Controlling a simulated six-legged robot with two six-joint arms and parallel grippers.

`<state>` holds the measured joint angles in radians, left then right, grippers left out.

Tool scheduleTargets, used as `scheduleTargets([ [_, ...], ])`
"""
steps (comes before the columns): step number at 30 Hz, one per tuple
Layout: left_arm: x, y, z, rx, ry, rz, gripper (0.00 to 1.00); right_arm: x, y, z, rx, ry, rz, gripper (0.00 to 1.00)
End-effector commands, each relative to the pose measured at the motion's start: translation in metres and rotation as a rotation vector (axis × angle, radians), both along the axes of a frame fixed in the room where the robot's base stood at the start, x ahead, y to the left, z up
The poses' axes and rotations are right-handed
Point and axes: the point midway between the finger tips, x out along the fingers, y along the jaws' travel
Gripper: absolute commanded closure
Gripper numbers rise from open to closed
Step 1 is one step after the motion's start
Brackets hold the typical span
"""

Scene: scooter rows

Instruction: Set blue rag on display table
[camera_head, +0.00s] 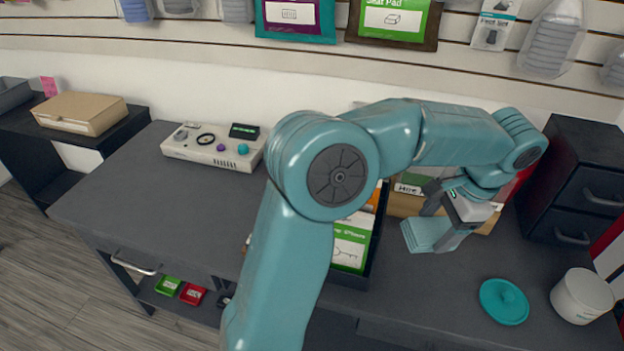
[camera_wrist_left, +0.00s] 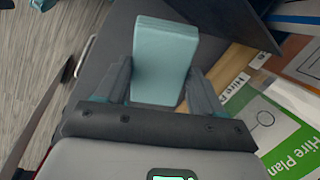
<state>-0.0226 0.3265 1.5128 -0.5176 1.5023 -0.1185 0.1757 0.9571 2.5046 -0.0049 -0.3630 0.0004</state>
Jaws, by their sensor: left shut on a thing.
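The blue rag (camera_head: 426,234) is a folded, pale teal block. My left gripper (camera_head: 441,222) is shut on it and holds it over the right part of the dark grey table (camera_head: 455,290), in front of a cardboard box. In the left wrist view the rag (camera_wrist_left: 165,58) stands out between the two fingers of the left gripper (camera_wrist_left: 160,88). I cannot tell whether the rag's lower edge touches the table. My right gripper is not in view.
A dark bin of papers (camera_head: 355,245) stands left of the rag, partly behind my arm. A teal lid (camera_head: 504,301) and a white pot (camera_head: 582,296) are at the right. A control box (camera_head: 213,146) sits at back left. The table's left part is clear.

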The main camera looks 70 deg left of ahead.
Motion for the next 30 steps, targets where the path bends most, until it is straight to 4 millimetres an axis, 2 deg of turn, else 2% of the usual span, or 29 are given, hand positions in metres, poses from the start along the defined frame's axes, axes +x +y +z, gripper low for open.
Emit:
scheduleTargets([
  [1, -0.004, -0.007, 0.024, -0.044, -0.039, 0.077, 0.61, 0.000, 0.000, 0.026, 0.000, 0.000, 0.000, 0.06],
  [6, -0.006, -0.029, 0.042, -0.128, -0.143, 0.270, 0.61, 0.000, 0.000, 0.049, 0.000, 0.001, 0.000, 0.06],
  [11, -0.005, -0.036, 0.046, -0.147, -0.179, 0.333, 0.61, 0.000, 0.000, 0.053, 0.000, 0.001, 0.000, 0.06],
  [16, -0.005, -0.037, 0.041, -0.147, -0.181, 0.339, 0.61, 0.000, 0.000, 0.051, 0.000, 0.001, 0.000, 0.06],
  [20, -0.006, -0.037, 0.017, -0.146, -0.176, 0.338, 0.61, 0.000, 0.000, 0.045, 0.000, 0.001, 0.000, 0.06],
  [30, -0.006, -0.037, -0.081, -0.146, -0.174, 0.336, 0.61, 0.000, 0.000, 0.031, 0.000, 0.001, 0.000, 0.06],
])
